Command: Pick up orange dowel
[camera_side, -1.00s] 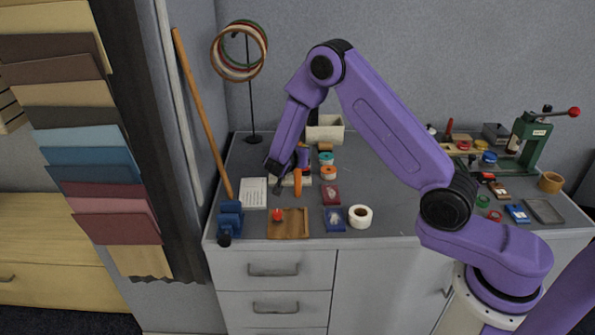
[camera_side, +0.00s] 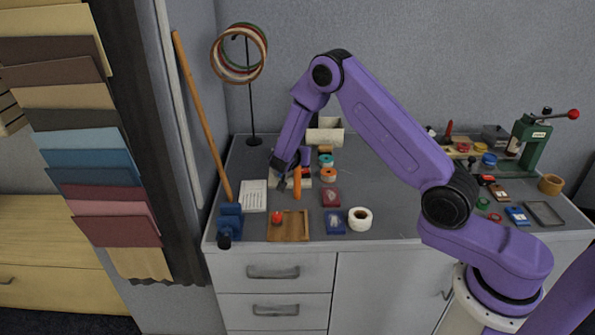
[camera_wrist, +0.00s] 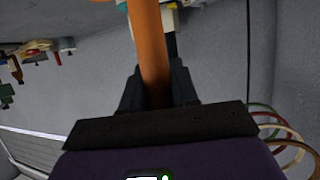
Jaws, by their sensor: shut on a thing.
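The orange dowel (camera_side: 297,183) stands roughly upright near the left end of the grey table in the side view. My gripper (camera_side: 288,180) is beside it, and its fingertips are small and partly hidden there. In the wrist view the dowel (camera_wrist: 149,45) runs up from between the dark fingers of my gripper (camera_wrist: 158,92), which are shut on it. Its lower end is hidden behind the gripper body in that view. I cannot tell whether the dowel is clear of the table.
Teal and orange rolls (camera_side: 328,174) stand just right. A ring stand (camera_side: 250,100) rises behind. Mid-table is fairly clear.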

